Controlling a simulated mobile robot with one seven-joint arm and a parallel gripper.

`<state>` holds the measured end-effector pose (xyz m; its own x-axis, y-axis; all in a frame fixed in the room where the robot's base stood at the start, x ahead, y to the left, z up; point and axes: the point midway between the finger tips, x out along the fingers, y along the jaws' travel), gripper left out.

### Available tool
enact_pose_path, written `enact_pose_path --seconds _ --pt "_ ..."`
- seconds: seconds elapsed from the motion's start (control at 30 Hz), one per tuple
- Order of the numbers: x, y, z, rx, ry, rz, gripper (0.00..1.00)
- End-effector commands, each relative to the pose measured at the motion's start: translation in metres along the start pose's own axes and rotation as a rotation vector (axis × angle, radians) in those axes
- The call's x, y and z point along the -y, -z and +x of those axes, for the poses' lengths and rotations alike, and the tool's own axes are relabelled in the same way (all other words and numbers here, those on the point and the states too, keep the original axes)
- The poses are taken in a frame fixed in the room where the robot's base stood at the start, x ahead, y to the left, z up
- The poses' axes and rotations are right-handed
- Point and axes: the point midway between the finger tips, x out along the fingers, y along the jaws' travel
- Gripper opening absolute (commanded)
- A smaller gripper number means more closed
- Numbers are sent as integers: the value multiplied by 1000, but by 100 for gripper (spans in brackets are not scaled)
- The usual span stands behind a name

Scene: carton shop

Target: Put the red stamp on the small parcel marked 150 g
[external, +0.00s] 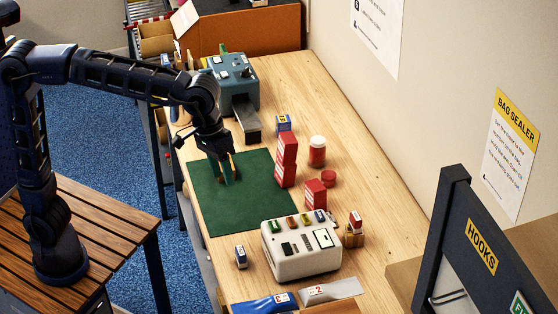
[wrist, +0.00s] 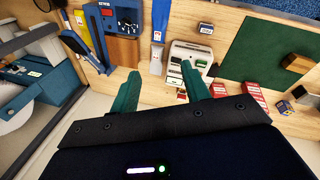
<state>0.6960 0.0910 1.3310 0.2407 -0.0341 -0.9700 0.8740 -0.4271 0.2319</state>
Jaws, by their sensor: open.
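My gripper (external: 232,168) is over the green mat in the external view, with its fingers apart and nothing seen between them. In the wrist view its two teal fingers (wrist: 160,88) stand wide apart. Just right of the white machine (external: 297,262), a small red and white piece (external: 355,217), perhaps the red stamp, sits on a small tan block (external: 353,240). A small dark and white box (external: 241,257) stands left of the machine. No 150 g mark can be read, so I cannot tell which item is the small parcel.
The green mat (external: 212,211) is largely bare. Red cartons (external: 287,163) stand at its right edge, with a jar (external: 317,156) and a blue-yellow box (external: 284,123) beyond. Several small coloured pieces sit on the white machine. Bags (external: 265,303) lie at the front.

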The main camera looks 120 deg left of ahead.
Motion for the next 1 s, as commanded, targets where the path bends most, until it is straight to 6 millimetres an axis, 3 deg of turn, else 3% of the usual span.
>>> enact_pose_path --seconds 0.1,0.47,0.8,1.0 --pt "18 -43 -11 -13 -14 124 46" --pt "86 -156 -19 -55 -44 504 46" --pt "167 -246 2 -110 -59 864 46" --pt "208 -281 21 -142 -61 1039 46"
